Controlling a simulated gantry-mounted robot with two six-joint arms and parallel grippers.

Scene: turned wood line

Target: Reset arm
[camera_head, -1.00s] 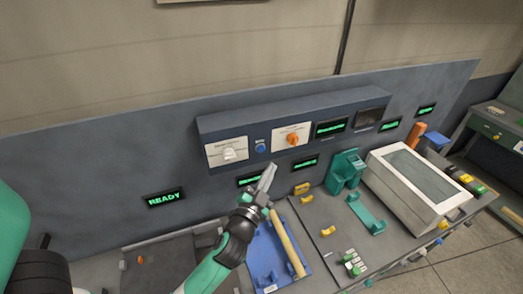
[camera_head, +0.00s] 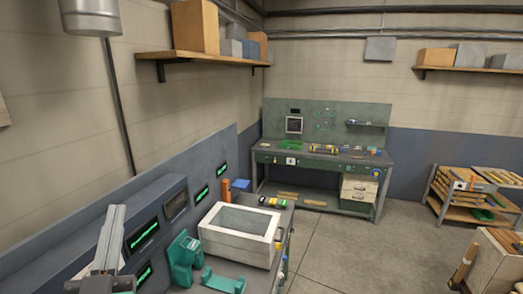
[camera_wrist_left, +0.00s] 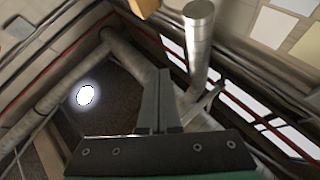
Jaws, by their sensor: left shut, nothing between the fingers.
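My left gripper (camera_head: 108,232) shows at the lower left of the head view, in front of the control panel. Its fingers are together, point upward and hold nothing. In the left wrist view the closed fingers (camera_wrist_left: 159,100) stand against the ceiling, with pipes and a bright round lamp behind them. My right gripper is not in view.
A shelf (camera_head: 200,58) with boxes hangs above. Wooden racks (camera_head: 470,195) stand at right.

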